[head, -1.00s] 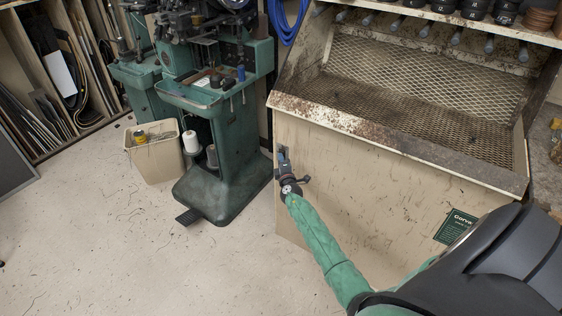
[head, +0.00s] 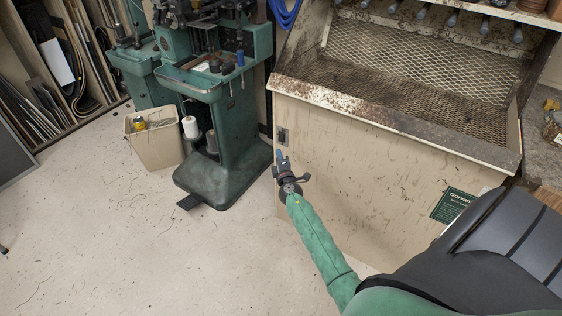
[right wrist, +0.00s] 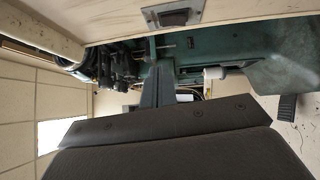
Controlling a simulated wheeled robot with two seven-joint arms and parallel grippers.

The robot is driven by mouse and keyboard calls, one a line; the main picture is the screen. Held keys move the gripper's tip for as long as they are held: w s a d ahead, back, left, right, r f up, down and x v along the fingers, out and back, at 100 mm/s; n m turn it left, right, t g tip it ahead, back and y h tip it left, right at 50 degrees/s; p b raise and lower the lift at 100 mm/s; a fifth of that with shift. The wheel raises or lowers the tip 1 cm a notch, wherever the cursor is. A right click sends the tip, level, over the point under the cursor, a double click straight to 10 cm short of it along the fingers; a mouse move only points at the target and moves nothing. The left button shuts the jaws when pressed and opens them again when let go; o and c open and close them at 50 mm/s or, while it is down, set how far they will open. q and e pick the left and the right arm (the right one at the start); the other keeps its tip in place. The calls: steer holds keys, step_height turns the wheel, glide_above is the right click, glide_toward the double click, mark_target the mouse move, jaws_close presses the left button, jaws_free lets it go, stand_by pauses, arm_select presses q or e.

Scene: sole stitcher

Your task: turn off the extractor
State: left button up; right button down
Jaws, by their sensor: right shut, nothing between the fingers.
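The extractor (head: 340,150) is a beige cabinet with a rusty rim and a mesh-lined hood. Its switch (head: 283,136) is a small grey metal plate with a dark middle, high on the left of the front panel. The switch also shows at the top of the right wrist view (right wrist: 173,14), its dark part set in the plate; I cannot tell its position. My right gripper (head: 281,155) is shut and empty, just below the switch in the head view and apart from it. My left gripper is not in view.
A green stitching machine (head: 225,120) stands left of the extractor, with a pedal (head: 189,202) at its foot. A beige bin (head: 155,145) stands beside it. A green label (head: 452,205) is on the panel's right.

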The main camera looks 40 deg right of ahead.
steer(key=shift+v, duration=1.35)
steer(key=shift+d+r, duration=0.1)
